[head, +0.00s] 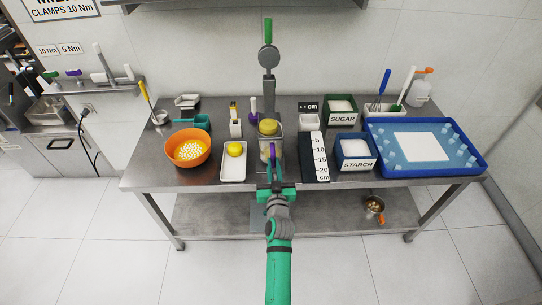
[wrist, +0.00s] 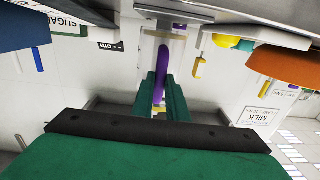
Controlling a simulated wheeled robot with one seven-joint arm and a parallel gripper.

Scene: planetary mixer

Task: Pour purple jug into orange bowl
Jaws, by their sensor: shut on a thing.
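The purple jug's handle (head: 272,153) stands upright at the front edge of the steel table, left of the black length scale. My gripper (head: 274,180) is shut on this handle. In the wrist view the purple handle (wrist: 161,62) runs between the green fingers of my gripper (wrist: 161,88). The orange bowl (head: 207,151) sits on the table to the left, holding yellow and white pieces. Its orange side also shows in the wrist view (wrist: 285,66).
A white tray (head: 233,174) with a yellow ball lies between bowl and jug. The mixer (head: 269,85) stands just behind the jug. The length scale (head: 314,157), starch box (head: 356,166) and blue tray (head: 446,171) are to the right.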

